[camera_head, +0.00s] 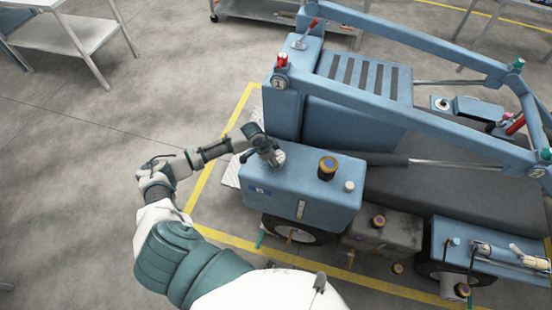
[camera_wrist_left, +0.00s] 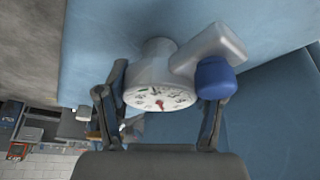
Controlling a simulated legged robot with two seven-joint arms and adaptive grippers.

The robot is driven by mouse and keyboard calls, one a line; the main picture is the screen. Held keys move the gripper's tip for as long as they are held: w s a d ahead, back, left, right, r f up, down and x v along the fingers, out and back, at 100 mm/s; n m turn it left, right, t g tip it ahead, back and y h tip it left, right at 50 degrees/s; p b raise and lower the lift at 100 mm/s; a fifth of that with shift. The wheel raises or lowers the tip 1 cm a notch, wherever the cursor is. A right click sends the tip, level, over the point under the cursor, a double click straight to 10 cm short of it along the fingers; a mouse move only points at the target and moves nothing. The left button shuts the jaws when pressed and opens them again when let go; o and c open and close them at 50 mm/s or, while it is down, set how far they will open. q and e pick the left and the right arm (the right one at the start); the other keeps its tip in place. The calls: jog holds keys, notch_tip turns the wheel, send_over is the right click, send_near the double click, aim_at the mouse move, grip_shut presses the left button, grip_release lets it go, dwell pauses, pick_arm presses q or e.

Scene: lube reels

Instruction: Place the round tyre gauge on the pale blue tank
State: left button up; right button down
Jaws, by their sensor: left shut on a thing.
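The round tyre gauge (camera_wrist_left: 160,78) has a white dial with a red needle, a pale grey body and a dark blue end piece (camera_wrist_left: 215,78). My left gripper (camera_head: 272,155) is shut on it, with one dark finger on each side in the left wrist view. In the head view the gauge (camera_head: 278,158) shows as a small pale shape at the fingertips, over the back left part of the top of the pale blue tank (camera_head: 290,181). I cannot tell whether it touches the tank top. My right gripper is not in view.
A dark cap with a yellow-brown top (camera_head: 327,167) and a small white cap (camera_head: 349,186) stand on the tank's right part. A taller blue machine body (camera_head: 283,110) rises behind the tank. Blue lift arms (camera_head: 400,112) run to the right.

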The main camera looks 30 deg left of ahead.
pick_arm(q)
jog(key=o, duration=1.3)
jog(key=shift+o, duration=0.7)
jog(key=shift+a, duration=0.15)
jog(key=v, duration=1.2)
jog(key=shift+s, duration=0.1)
